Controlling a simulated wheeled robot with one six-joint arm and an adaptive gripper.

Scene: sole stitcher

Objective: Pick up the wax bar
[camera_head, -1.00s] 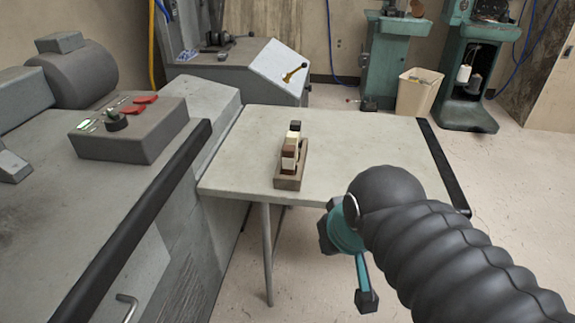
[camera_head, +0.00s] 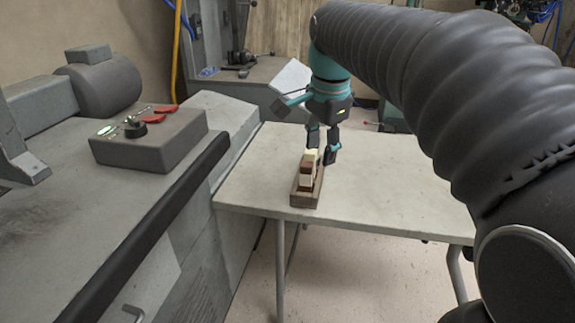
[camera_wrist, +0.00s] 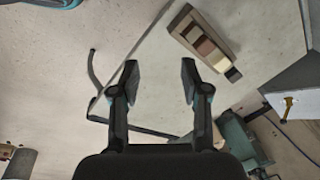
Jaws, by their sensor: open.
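A row of small wax-like bars stands in a narrow wooden tray (camera_head: 305,199) on the pale table; which one is the wax bar I cannot tell. In the head view I see a white bar (camera_head: 306,181), a brown bar (camera_head: 307,167) and a cream bar (camera_head: 309,156). The wrist view shows the tray (camera_wrist: 222,36) with pale, brown, cream (camera_wrist: 220,64) and black (camera_wrist: 233,75) blocks. My gripper (camera_head: 322,149) points down at the tray's far end and partly hides it. In the wrist view my gripper (camera_wrist: 158,72) is open and empty, with the tray right of its fingers.
The pale table (camera_head: 385,185) is clear right of the tray. The large grey machine, with a control box (camera_head: 150,143) and black edge rail (camera_head: 150,240), stands on the left. A bench with a slanted white panel (camera_head: 290,80) stands behind.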

